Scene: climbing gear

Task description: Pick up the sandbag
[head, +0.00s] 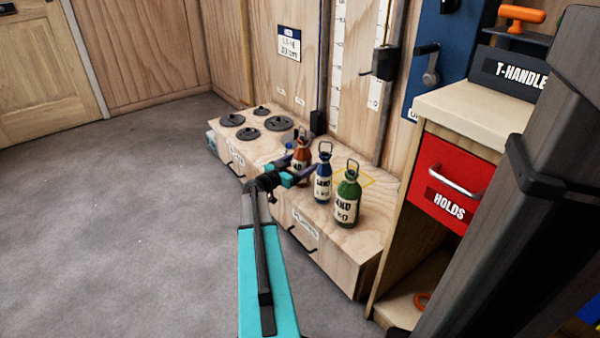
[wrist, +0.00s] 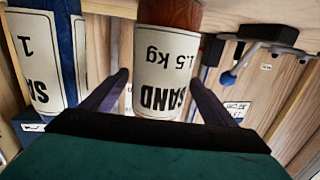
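Three bottle-shaped sandbags with loop handles stand upright on a low wooden cabinet. The orange-brown sandbag (head: 301,147) is the leftmost, the blue sandbag (head: 323,182) is in the middle, and the green sandbag (head: 347,200) is on the right. My gripper (head: 298,166) is open at the orange-brown one. In the wrist view, which is upside down, that sandbag (wrist: 165,70) reads "SAND 1.5 kg" and lies between the spread fingers (wrist: 158,80). A small gap shows at the left finger; contact at the right finger is unclear. The blue sandbag (wrist: 40,60) is close by at the left.
Round dark weights (head: 249,133) sit on the far end of the wooden cabinet (head: 330,240). A shelf unit with a red "HOLDS" drawer (head: 450,182) stands at the right. Open grey floor (head: 110,230) lies to the left.

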